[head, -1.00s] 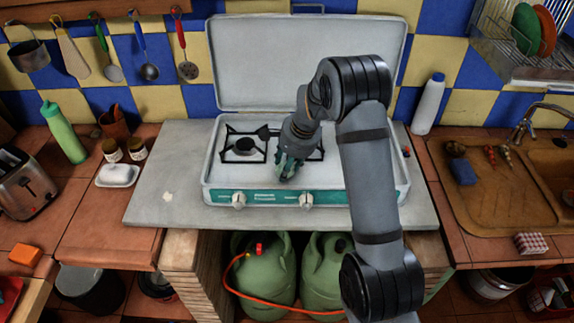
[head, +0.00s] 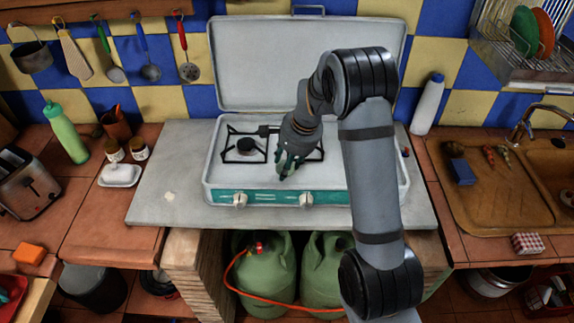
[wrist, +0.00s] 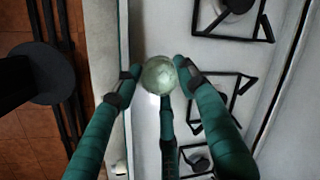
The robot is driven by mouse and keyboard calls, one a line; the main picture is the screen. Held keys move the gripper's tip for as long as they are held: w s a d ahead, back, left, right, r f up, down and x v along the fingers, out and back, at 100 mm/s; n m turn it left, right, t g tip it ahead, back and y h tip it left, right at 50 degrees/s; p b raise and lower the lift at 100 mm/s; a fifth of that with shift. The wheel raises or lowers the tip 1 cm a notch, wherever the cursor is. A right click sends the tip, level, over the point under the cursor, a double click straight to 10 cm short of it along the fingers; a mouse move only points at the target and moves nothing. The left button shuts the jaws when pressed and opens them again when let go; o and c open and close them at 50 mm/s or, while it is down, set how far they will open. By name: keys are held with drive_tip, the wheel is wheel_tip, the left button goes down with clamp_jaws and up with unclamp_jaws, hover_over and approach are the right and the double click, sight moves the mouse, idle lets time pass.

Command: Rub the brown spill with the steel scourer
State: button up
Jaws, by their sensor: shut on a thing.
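My gripper (head: 284,168) is over the front middle of the white camping stove (head: 328,195), low above its top or touching it; I cannot tell which. In the head view the scourer is hidden by the fingers. I cannot make out a brown spill in either view; it may be hidden under my gripper or the scourer.
Black pan supports (head: 244,144) stand up from the stove around the burners. The raised stove lid (head: 305,62) is behind. Control knobs (head: 240,200) line the stove's front. The grey slab (head: 160,180) left of the stove is mostly clear. A white dish (head: 119,176) stands farther left.

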drive_tip(key=shift+w+r+p, duration=0.1)
drive_tip(key=shift+r+p, duration=0.5)
drive_tip(key=shift+r, duration=0.65)
drive_tip(key=shift+r, duration=0.1)
drive_tip(key=shift+r, duration=0.2)
drive_tip(key=shift+r+p, duration=1.1)
drive_tip(key=shift+r, duration=0.2)
drive_tip(key=shift+f, duration=0.1)
